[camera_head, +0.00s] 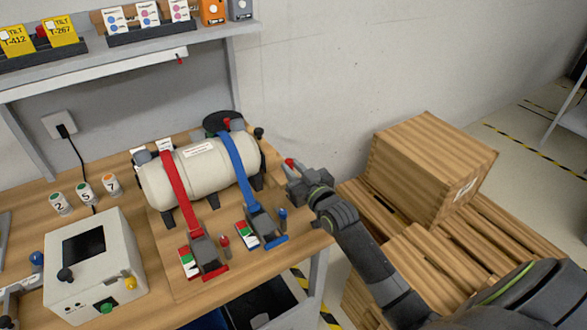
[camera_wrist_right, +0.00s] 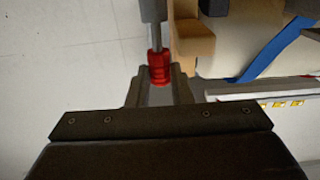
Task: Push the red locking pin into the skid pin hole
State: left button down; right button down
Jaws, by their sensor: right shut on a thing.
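My right gripper (camera_head: 292,178) is just beyond the right edge of the wooden bench, beside the tank's right end. It is shut on a red locking pin (camera_head: 290,163), whose red part shows at its fingertips. In the right wrist view the pin's red collar (camera_wrist_right: 160,67) sits between the fingers, with a silver shaft and a grey cylindrical part above it. The cream tank (camera_head: 200,178) rests on dark feet on a wooden skid board (camera_head: 180,287), under a red strap (camera_head: 178,190) and a blue strap (camera_head: 240,165). I cannot make out the skid pin hole. My left gripper is not in view.
A small red pin (camera_head: 224,243) and a blue pin (camera_head: 283,215) stand by the strap buckles. A white control box (camera_head: 95,265) stands at left, below several numbered cups. Wooden crates (camera_head: 430,165) stand right of the bench. A shelf (camera_head: 130,65) overhangs the back.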

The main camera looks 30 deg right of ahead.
jog(key=c, duration=1.2)
grip_release()
jog(key=s+d+b, duration=0.1)
jog(key=s, duration=1.6)
jog(key=shift+s+d, duration=0.15)
jog(key=shift+s, duration=0.05)
jog(key=shift+f, duration=0.15)
